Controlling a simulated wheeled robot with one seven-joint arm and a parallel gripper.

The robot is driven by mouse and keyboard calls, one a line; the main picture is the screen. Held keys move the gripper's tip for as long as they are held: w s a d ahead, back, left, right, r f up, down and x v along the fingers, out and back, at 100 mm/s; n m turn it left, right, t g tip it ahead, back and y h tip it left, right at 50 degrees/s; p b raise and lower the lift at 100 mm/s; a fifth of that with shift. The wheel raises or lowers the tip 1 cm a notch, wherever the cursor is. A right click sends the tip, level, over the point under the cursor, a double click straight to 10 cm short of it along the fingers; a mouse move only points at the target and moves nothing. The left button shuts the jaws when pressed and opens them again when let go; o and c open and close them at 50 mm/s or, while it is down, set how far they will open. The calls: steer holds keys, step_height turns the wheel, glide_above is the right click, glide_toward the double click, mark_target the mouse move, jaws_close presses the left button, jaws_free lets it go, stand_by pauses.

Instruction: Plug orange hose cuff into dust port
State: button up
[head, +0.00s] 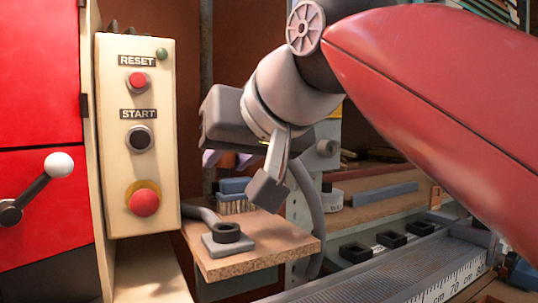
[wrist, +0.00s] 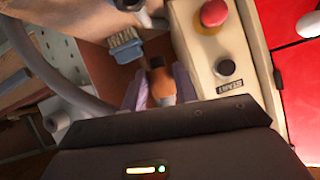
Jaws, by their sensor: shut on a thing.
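The orange hose cuff (wrist: 161,84) sits between the pale purple fingers of my gripper (wrist: 160,90) in the wrist view. My gripper is shut on it, and a dark end of the cuff points away from the palm. In the head view my gripper (head: 240,168) hangs above a wooden shelf, and its body mostly hides the cuff. A grey hose (head: 312,215) curves down behind the shelf and also shows in the wrist view (wrist: 62,72). A grey round stub (head: 326,148) on the pale upright may be the dust port; I cannot tell for certain. The cuff is apart from it.
The wooden shelf (head: 265,248) holds a dark ring on a grey base (head: 228,240) and a blue brush (head: 236,190). A cream control box (head: 138,180) with buttons stands close at left, beside a red cabinet (head: 38,110). A ruled metal bed (head: 400,275) lies at right.

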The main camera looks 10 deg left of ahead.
mark_target(223, 226)
steer(key=shift+s+n+h, duration=0.1)
steer(key=shift+n+h, duration=0.2)
steer(key=shift+n, duration=0.2)
step_height(223, 226, down, 6)
steer(key=b, duration=0.5)
steer(key=shift+r, duration=0.15)
stand_by(0.7)
steer(key=shift+f+b, duration=0.8)
steer(key=shift+f, duration=0.45)
steer(key=shift+f+p, duration=0.15)
steer(key=shift+p, duration=0.2)
stand_by(0.8)
